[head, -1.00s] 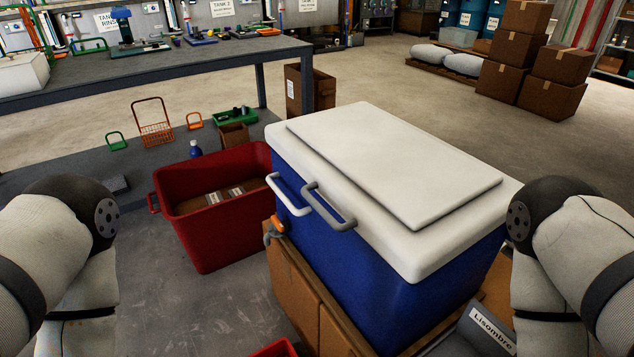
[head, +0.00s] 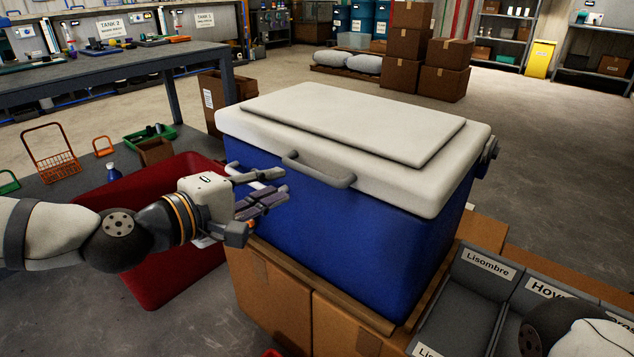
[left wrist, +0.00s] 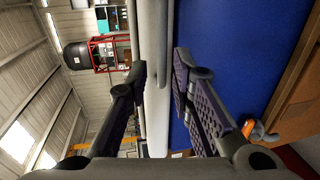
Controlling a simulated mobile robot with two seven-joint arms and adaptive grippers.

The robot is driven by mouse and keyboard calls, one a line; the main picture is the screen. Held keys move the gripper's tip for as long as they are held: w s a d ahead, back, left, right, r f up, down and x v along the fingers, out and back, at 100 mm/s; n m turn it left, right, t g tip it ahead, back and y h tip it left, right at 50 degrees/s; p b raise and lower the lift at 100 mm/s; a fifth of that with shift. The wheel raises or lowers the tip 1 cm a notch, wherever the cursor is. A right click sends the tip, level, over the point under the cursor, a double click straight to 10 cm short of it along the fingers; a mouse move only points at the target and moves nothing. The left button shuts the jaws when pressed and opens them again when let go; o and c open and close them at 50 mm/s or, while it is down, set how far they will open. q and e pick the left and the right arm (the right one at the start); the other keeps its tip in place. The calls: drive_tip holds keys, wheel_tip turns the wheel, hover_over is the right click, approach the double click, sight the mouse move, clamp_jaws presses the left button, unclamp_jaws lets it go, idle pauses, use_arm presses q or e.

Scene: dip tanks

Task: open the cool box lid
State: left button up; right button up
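The cool box (head: 340,220) has a blue body and a white lid (head: 350,125), which lies shut on it. A grey handle (head: 325,172) sticks out from the lid's front edge; a white handle beside it is partly hidden by my left gripper. My left gripper (head: 272,187) is open and empty, in front of the box's left front, left of the grey handle. In the left wrist view its fingers (left wrist: 158,85) are spread, with the pale lid edge and a bar seen between them and the blue body (left wrist: 225,50) to the right. My right gripper is out of view.
A red bin (head: 150,270) stands left of the box, under my left arm. Cardboard boxes (head: 270,290) are below the cool box. Grey labelled trays (head: 475,300) lie at the right front. Open floor lies behind and right of the box.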

sight(310, 174)
use_arm(q)
drive_tip(key=x, duration=1.1)
drive_tip(key=shift+s+f+b, duration=0.15)
drive_tip(key=shift+b, duration=0.25)
clamp_jaws()
